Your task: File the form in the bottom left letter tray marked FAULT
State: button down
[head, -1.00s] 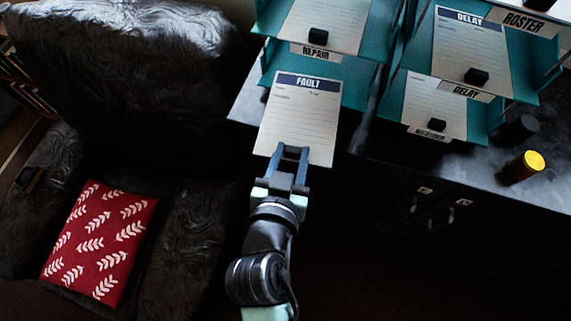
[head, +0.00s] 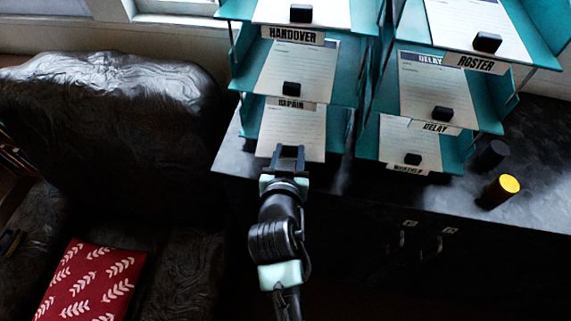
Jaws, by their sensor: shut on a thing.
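The form (head: 291,128) is a white sheet with ruled lines, lying about flat at the bottom left letter tray (head: 250,118). Its far part, with the header, is hidden under the tray above, which bears the REPAIR label (head: 291,104). Its near edge sticks out toward me. My gripper (head: 289,153) is shut on that near edge, just in front of the tray. The bottom left tray's own label does not show, hidden behind the form and gripper. I cannot tell whether the form touches the tray floor.
The HANDOVER label (head: 292,35) is higher in the left stack. The right stack has ROSTER (head: 476,62) and DELAY (head: 435,127) labels. A yellow-topped cylinder (head: 503,188) and a dark one (head: 493,152) stand right. A black armchair (head: 110,110) with a red cushion (head: 88,285) is left.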

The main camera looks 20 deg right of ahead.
aim_at(294, 142)
jog(key=shift+d+b+x, duration=0.15)
jog(key=shift+b+x, duration=0.5)
jog(key=shift+x, duration=0.85)
jog(key=shift+d+b+x, duration=0.15)
jog(key=shift+b+x, duration=0.5)
jog(key=shift+x, duration=0.9)
jog(key=shift+s+r, duration=0.1)
jog(key=shift+r, duration=0.1)
jog(key=shift+f+b, duration=0.55)
jog(key=shift+f, duration=0.05)
jog(key=shift+c, duration=1.9)
grip_release()
